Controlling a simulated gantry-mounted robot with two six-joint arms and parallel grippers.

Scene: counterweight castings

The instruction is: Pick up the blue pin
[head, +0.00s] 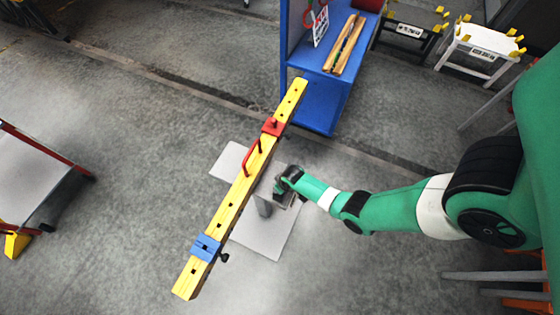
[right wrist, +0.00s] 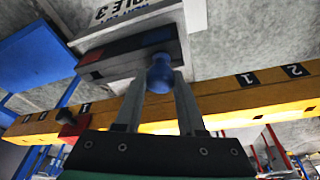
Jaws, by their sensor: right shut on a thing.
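The blue pin (right wrist: 160,72) shows its rounded blue head in the right wrist view, between the fingertips of my right gripper (right wrist: 158,84). The gripper is shut on it. Behind the pin is a grey block (right wrist: 120,68) with a red and a blue patch on its dark face; I cannot tell whether the pin still sits in it. In the head view my right gripper (head: 284,187) is just right of the yellow beam, and the pin cannot be made out there. My left gripper is in neither view.
A long yellow beam (head: 241,190) with a red collar (head: 273,127), a red handle (head: 251,157) and a blue collar (head: 206,248) runs diagonally beside my right gripper, above a grey plate (head: 272,240). A blue shelf unit (head: 322,110) stands behind.

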